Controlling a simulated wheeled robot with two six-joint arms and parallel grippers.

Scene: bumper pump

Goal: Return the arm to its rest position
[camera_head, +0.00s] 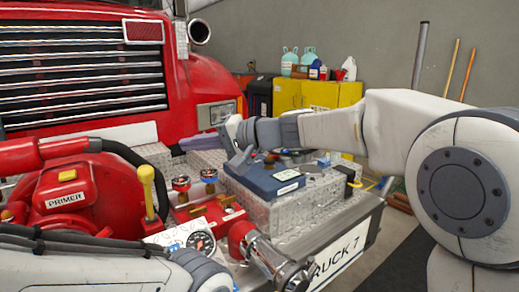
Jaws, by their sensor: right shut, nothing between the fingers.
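My right arm (340,130) reaches in from the right, across the truck's front bumper. Its gripper (236,158) is shut and empty, pointing left just over or beside a dark blue case (265,180) on the diamond-plate bumper top. I cannot tell whether it touches the case. My left arm (90,268) comes in low at the left, in front of the red pump, and runs out at the bottom edge. Its fingers do not show.
The red pump (80,205) with a PRIMER label, a yellow-knobbed lever (147,185), gauges (201,242) and a chrome outlet (275,262) crowd the left and centre. The truck grille (80,75) stands behind. Yellow cabinets (310,93) stand at the back.

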